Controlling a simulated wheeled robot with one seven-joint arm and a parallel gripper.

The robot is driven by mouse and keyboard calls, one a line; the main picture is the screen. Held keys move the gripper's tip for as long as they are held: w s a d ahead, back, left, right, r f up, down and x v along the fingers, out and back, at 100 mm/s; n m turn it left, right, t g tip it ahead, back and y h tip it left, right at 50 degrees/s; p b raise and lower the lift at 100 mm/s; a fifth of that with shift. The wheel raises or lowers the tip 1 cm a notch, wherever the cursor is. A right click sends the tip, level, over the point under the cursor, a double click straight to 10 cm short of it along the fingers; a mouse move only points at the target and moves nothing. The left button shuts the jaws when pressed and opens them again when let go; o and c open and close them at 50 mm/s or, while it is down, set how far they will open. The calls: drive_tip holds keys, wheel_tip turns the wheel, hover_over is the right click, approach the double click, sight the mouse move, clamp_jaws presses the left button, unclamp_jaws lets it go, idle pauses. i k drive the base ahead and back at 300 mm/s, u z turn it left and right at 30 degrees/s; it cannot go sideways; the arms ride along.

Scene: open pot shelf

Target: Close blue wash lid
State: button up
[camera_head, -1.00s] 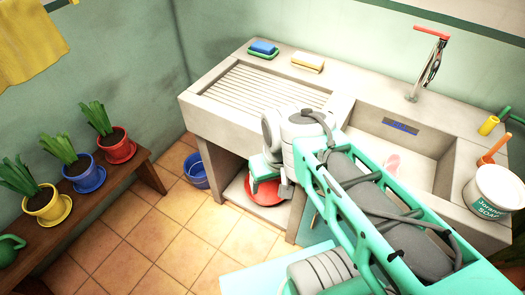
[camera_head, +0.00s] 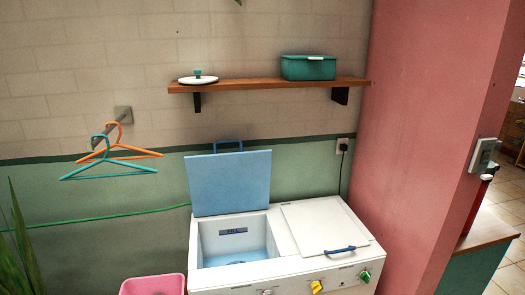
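The blue wash lid (camera_head: 231,183) stands upright, open, at the back of the white washing machine (camera_head: 237,278). A dark blue handle (camera_head: 228,145) is on its top edge. The wash tub (camera_head: 236,247) below it is uncovered and shows a blue bottom. The white lid (camera_head: 323,228) beside it, on the right, lies flat and has a blue handle. My gripper is not in the current view.
A wooden shelf (camera_head: 270,85) above the machine holds a white lid with a green knob (camera_head: 198,78) and a green box (camera_head: 308,68). A pink basin (camera_head: 153,286) stands left of the machine. A pink wall (camera_head: 412,130) bounds the right side.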

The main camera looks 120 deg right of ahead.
sight(235, 182)
drive_tip(key=z, duration=3.8)
drive_tip(key=k, duration=0.45)
drive_tip(key=z, duration=0.95)
drive_tip(key=i, duration=1.25)
drive_tip(key=u, duration=0.6)
